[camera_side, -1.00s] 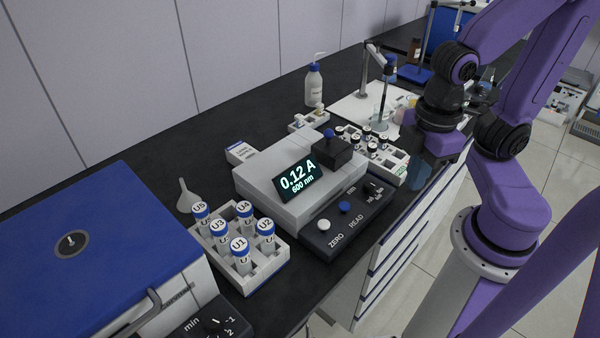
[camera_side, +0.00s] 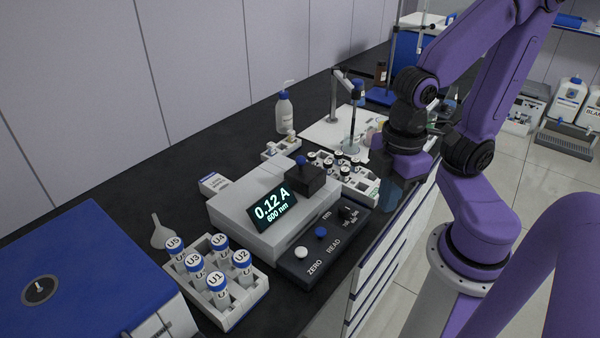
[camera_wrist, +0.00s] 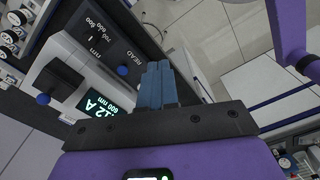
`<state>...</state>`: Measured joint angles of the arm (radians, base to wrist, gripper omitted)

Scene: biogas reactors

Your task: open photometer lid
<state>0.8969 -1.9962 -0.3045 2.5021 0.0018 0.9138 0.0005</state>
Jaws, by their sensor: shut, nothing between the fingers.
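The photometer (camera_side: 241,222) is a light grey box on the black bench, with a lit display (camera_side: 271,208) reading 0.12 A, 600 nm. Its black lid block (camera_side: 309,182) with a blue knob (camera_side: 301,160) sits down on the back right of the top. The lid (camera_wrist: 57,80) and knob (camera_wrist: 43,99) also show at the left of the wrist view. My gripper (camera_side: 395,190) hangs right of the photometer, near the bench's front edge, apart from the lid. In the wrist view its blue fingers (camera_wrist: 157,85) are together and empty.
A control panel (camera_side: 322,250) with ZERO and READ buttons lies along the photometer's front. A rack of dark-capped vials (camera_side: 360,184) stands behind it. A rack of U-labelled tubes (camera_side: 262,284) and a blue-topped machine (camera_side: 90,265) are at left. A wash bottle (camera_side: 284,114) stands farther back.

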